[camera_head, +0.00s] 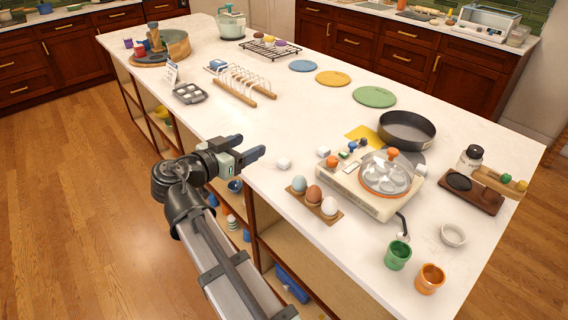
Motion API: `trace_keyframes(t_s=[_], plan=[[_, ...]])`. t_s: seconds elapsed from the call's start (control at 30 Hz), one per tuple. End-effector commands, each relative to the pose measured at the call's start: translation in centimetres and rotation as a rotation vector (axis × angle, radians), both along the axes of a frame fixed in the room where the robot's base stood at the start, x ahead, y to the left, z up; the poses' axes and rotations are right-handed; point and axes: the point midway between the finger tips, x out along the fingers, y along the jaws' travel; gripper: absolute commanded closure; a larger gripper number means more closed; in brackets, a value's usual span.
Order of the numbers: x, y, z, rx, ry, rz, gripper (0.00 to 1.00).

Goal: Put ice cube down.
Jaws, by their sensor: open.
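I see nothing between the fingers. A dark grey tray with light square compartments (189,93) lies farther back on the counter, behind and left of my gripper.
An egg holder (322,210) with three eggs and a cream cooker (352,190) stand right of the cube. A wooden rack with wire loops (234,95) lies behind my gripper. The counter between the rack and the round mats is clear. Open shelves lie below the front edge.

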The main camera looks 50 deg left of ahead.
Motion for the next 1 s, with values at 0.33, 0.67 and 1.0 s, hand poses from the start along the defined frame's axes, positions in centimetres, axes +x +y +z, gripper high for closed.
trace_keyframes(t_s=[0.33, 0.67, 1.0], plan=[[0.0, 0.1, 5.5, 0.001, 0.001, 0.0, 0.34], [4.6, -1.1, 1.8, -0.209, 0.194, 0.059, 0.34], [10.0, -2.9, -2.3, -0.466, 0.483, 0.307, 0.34]])
